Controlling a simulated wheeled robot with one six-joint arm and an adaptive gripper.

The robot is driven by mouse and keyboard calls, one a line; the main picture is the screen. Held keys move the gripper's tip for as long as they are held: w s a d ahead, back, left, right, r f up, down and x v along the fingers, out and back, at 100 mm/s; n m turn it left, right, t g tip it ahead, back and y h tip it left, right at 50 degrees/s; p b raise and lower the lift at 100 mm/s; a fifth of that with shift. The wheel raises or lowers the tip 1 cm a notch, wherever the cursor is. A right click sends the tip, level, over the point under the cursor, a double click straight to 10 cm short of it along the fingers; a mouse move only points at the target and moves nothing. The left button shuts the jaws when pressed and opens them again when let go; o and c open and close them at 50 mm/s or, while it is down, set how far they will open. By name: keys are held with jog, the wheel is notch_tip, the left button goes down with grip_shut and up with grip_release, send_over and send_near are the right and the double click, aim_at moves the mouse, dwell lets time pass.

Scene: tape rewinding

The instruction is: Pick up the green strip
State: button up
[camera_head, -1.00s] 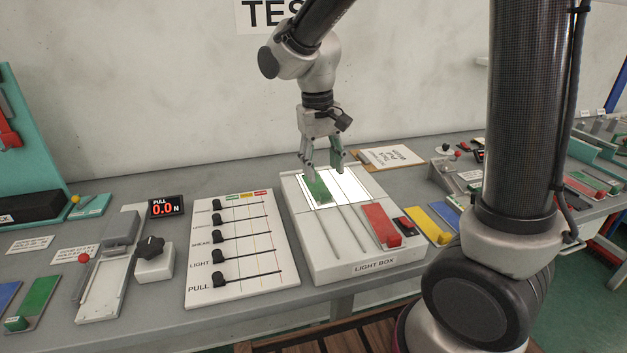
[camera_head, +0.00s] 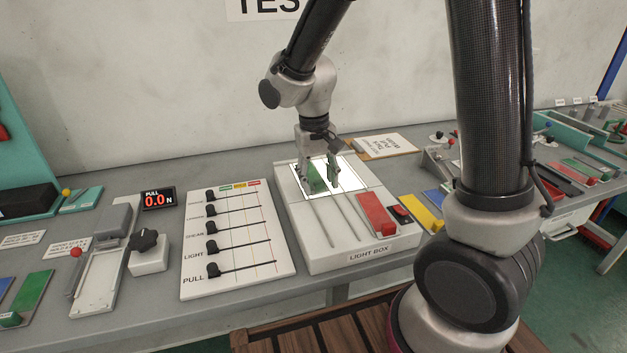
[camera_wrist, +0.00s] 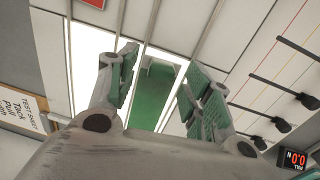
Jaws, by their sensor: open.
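The green strip (camera_head: 315,178) lies on the lit panel of the light box (camera_head: 318,236). In the wrist view the green strip (camera_wrist: 152,96) shows between the two fingers, with a raised green block at its upper end. My gripper (camera_head: 318,180) is just above the panel and partly hides the strip in the head view. In the wrist view my gripper (camera_wrist: 155,92) is open, one finger on each side of the strip. I cannot tell whether either finger touches it.
Yellow (camera_head: 420,212) and blue strips are on the right. A sign (camera_head: 380,145) lies behind.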

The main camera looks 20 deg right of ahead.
jog(key=c, duration=1.1)
